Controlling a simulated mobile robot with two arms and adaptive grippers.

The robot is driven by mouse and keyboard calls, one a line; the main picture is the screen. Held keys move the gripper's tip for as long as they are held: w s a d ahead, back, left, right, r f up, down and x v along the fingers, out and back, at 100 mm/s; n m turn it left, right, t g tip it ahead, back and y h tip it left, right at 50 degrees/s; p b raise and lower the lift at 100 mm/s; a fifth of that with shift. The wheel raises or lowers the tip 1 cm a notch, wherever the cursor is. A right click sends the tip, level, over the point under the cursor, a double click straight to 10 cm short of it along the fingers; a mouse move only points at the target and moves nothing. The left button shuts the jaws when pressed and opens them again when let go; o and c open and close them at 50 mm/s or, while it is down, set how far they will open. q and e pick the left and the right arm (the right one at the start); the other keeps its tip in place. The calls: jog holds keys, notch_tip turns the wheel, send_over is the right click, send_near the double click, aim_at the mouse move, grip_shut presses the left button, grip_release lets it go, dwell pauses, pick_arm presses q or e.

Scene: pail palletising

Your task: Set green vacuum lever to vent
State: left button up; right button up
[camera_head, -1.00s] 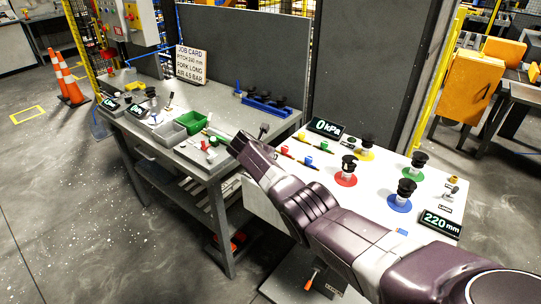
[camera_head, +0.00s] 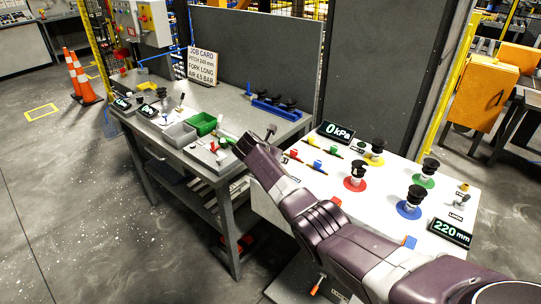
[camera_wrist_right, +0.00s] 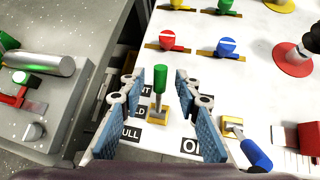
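The green-handled lever (camera_wrist_right: 159,80) stands on a metal base plate on the white panel in the right wrist view. Labels beside it are partly covered: a top one ending in "NT" (camera_wrist_right: 145,86), a middle one ending in "LD" (camera_wrist_right: 139,109) and a lower one ending in "ULL" (camera_wrist_right: 131,132). My right gripper (camera_wrist_right: 158,88) is open, with one blue-padded finger on each side of the lever and visible gaps to it. My left gripper is not in view.
A blue-handled lever (camera_wrist_right: 256,154) is close to the right finger. Red and blue valve handles (camera_wrist_right: 168,39) sit beyond on the white panel (camera_wrist_right: 248,88). The grey bench (camera_head: 182,150) with bins is to the left. A display (camera_head: 336,132) reads 0 kPa.

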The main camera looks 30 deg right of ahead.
jog(key=v, duration=0.9)
jog(key=shift+s, duration=0.2)
jog(key=shift+a+r, duration=0.1)
